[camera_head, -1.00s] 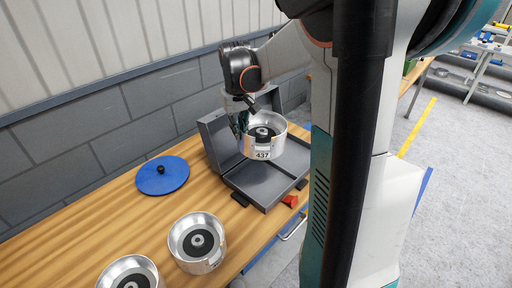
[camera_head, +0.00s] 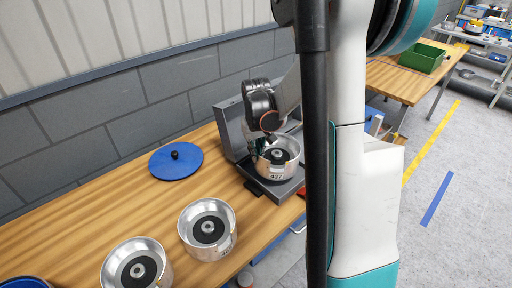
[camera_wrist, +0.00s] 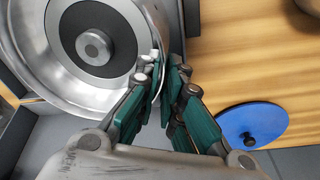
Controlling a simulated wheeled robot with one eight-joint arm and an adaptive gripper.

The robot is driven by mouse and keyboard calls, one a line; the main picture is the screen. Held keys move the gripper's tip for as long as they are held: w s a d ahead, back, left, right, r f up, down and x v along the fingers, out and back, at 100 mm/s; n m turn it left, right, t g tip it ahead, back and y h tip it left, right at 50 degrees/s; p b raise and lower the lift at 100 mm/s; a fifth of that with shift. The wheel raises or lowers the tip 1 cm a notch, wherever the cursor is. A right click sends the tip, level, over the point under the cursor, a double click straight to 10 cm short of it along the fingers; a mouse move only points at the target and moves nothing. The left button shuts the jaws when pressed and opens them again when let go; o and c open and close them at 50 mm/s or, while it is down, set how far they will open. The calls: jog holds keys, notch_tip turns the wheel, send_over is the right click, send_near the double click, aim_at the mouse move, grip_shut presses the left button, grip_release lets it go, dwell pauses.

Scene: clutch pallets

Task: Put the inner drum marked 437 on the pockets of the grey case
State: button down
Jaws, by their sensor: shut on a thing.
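The inner drum marked 437 (camera_head: 277,163) is a silver open-topped drum with a dark ring and a central hub. My gripper (camera_wrist: 165,65) is shut on its rim, as the wrist view shows, with the drum wall (camera_wrist: 60,88) between the green fingers. In the head view the drum is upright over the open grey case (camera_head: 236,130), whose lid stands up at the back. The drum hides most of the case's inside and its pockets. I cannot tell whether the drum touches the case.
Two other silver drums stand on the wooden table, one nearer the case (camera_head: 207,229) and one at the front (camera_head: 136,264). A blue round lid with a black knob (camera_head: 176,161) lies left of the case. A green crate (camera_head: 421,57) is on another table.

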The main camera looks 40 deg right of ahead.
jog(key=shift+f+b, duration=0.65)
jog(key=shift+f, duration=1.5)
jog(key=c, duration=1.8)
grip_release()
jog(key=shift+o, duration=0.2)
jog(key=shift+r, duration=0.1)
notch_tip(320, 180, up, 12)
jog(key=s+a+p, duration=0.1)
jog(key=p, duration=0.2)
jog(key=shift+s, duration=0.15)
